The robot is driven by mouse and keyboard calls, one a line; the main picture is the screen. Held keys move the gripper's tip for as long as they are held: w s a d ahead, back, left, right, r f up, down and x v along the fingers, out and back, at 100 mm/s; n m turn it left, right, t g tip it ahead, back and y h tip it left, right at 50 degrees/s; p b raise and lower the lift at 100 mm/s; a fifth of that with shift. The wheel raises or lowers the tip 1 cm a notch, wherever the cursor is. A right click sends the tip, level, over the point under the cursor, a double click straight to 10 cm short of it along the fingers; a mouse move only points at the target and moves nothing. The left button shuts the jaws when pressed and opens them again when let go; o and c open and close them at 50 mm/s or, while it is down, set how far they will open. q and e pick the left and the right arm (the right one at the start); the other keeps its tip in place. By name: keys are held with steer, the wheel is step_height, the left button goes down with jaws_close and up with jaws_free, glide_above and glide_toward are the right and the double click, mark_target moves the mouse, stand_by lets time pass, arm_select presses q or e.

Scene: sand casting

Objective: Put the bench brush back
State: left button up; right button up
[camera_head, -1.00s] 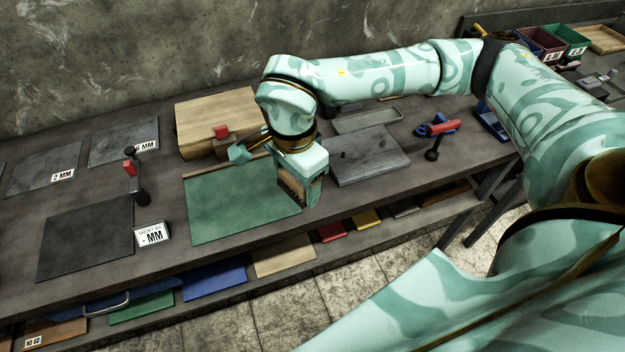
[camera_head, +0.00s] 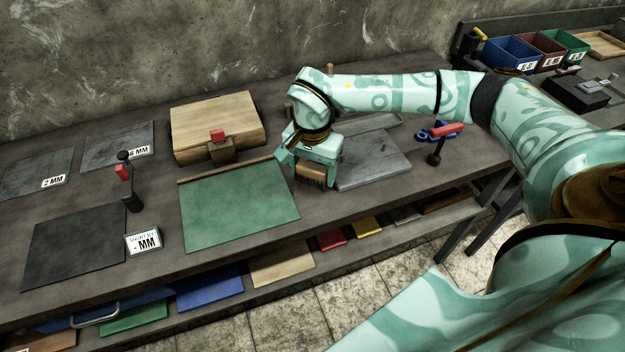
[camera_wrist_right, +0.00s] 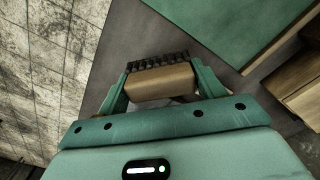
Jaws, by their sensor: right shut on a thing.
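My right gripper (camera_head: 309,172) is shut on the bench brush (camera_head: 311,173), a brown wooden block with dark bristles. In the right wrist view the brush (camera_wrist_right: 160,82) sits crosswise between the two fingers, its bristles pointing away from the palm. In the head view the gripper holds it between the green mat (camera_head: 240,205) and the grey board (camera_head: 372,160). Whether the bristles touch the bench is not clear. My left gripper is not in view.
A wooden box (camera_head: 215,118) with a red-topped clamp (camera_head: 218,140) stands behind the green mat. A red-handled clamp (camera_head: 441,143) stands right of the grey board. A dark plate (camera_head: 75,245) and a black post (camera_head: 130,182) are at left. A lower shelf (camera_head: 300,281) holds coloured sheets.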

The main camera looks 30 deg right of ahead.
mark_target(314, 188)
steer(key=shift+w+d+f, duration=0.15)
steer(key=shift+f, duration=0.1)
steer(key=f, duration=0.1)
steer(key=f+b, duration=0.1)
steer(key=f, duration=0.2)
steer(key=shift+w+d, duration=0.25)
steer(key=shift+r, duration=0.15)
steer(key=o, duration=1)
step_height(314, 188, up, 12)
steer(key=p, duration=0.2)
steer(key=shift+p, duration=0.4)
